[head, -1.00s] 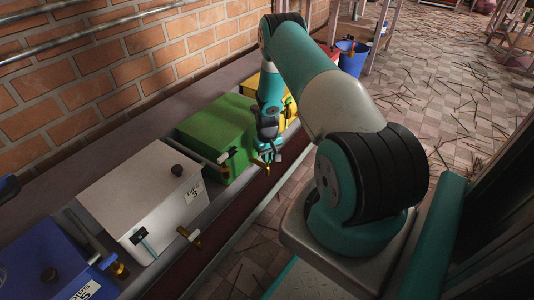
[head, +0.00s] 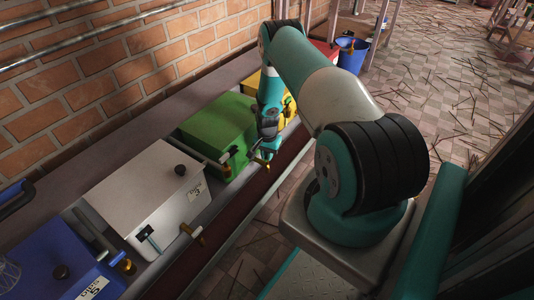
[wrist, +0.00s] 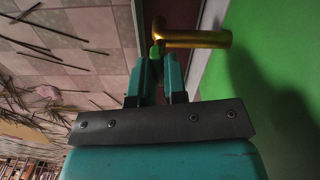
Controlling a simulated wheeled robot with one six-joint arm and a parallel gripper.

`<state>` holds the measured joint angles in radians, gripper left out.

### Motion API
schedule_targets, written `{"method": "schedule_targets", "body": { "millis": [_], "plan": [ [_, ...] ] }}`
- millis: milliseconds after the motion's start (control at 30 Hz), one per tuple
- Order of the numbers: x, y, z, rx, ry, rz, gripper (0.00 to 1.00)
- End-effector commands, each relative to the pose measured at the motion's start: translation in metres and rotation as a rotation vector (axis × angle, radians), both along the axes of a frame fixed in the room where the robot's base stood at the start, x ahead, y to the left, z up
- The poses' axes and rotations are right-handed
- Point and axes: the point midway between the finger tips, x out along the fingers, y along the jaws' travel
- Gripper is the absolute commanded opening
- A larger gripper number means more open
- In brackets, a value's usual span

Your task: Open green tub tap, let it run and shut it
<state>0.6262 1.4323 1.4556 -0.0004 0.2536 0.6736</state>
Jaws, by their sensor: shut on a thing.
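The green tub (head: 215,125) stands in the row along the wall, and its green side (wrist: 285,60) fills the right of the wrist view. A brass tap (wrist: 200,39) sticks out from that side, with a small green handle (wrist: 157,52) at its outer end. My gripper (wrist: 158,62) is shut on the green handle, a teal finger on each side of it. In the head view my gripper (head: 265,150) is at the front right of the green tub, small and partly merged with the tap. I see no clear stream of liquid.
The white tub (head: 135,205) and blue tub (head: 45,262) stand nearer in the row. A yellow tub (head: 291,104) stands beyond, partly behind my arm. A brick wall (head: 120,65) bounds the left. The tiled floor (head: 455,105) is littered with thin sticks.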

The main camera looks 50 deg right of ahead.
Motion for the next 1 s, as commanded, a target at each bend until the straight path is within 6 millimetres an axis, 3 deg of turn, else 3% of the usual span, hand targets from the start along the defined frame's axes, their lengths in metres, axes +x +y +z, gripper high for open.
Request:
{"method": "schedule_targets", "body": {
  "millis": [400, 933, 1000],
  "plan": [
    [-0.0006, 0.0002, 0.0, 0.001, 0.001, -0.185, 0.0],
    [-0.0006, 0.0, -0.0003, 0.0, 0.002, -0.211, 0.0],
    [-0.0006, 0.0, -0.0002, -0.001, 0.002, -0.211, 0.24]
  ]
}}
